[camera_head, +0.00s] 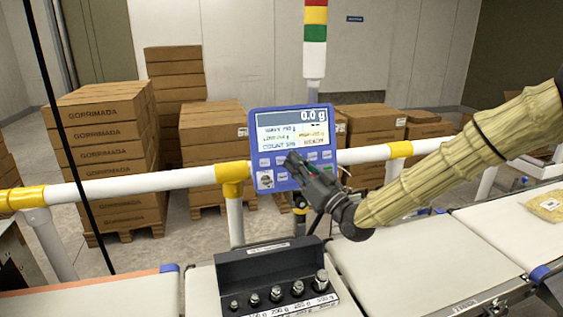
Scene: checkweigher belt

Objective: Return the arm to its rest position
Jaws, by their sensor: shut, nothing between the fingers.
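My arm (460,150) reaches in from the right edge, in a tan ribbed sleeve with black bands. It ends in my dark gripper (291,160), which is shut and empty. My gripper is in front of the lower part of the blue checkweigher display (292,117) and hides some of its face. Whether the fingertips touch the panel cannot be told. The display reads 0.0 g.
A black weight rack (265,265) with several metal weights stands below my gripper. White conveyor belts (400,265) run along the front; a yellow packet (546,205) lies at right. A white rail (130,187) crosses behind. Stacked cartons (105,150) and a signal tower (314,50) stand beyond.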

